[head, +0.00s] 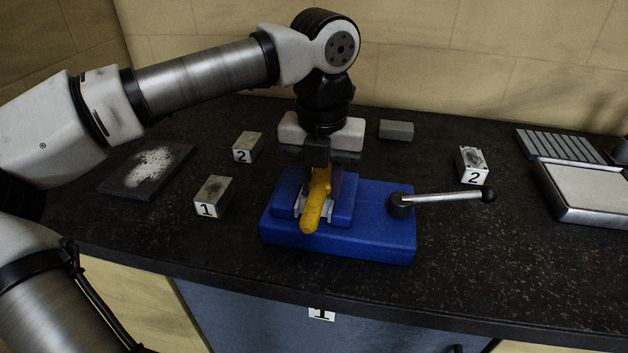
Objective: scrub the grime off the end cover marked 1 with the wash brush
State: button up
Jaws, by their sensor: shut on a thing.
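My gripper (319,172) points down over the blue block-like fixture (385,240) and is shut on a yellow-handled tool (312,212). No bristles show, so I cannot tell whether this tool is the wash brush. Its handle points toward the front, low over the fixture; I cannot tell if it touches it. A small block marked 1 (214,192) stands left of the fixture, apart from my gripper, with a greyish-brown, dark-smudged top. Another tag marked 1 (321,314) shows on the front below the counter edge.
A lever with a black knob (445,197) sticks out right from the fixture. Blocks marked 2 stand at back left (247,148) and right (472,165). A dark plate with a white patch (148,170) lies left; a grey block (396,130) behind; a metal tray (590,192) far right.

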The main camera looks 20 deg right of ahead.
jog(key=shift+r+p, duration=2.4)
jog(key=shift+r, duration=1.15)
jog(key=shift+s+f, duration=0.1)
jog(key=shift+f, duration=0.05)
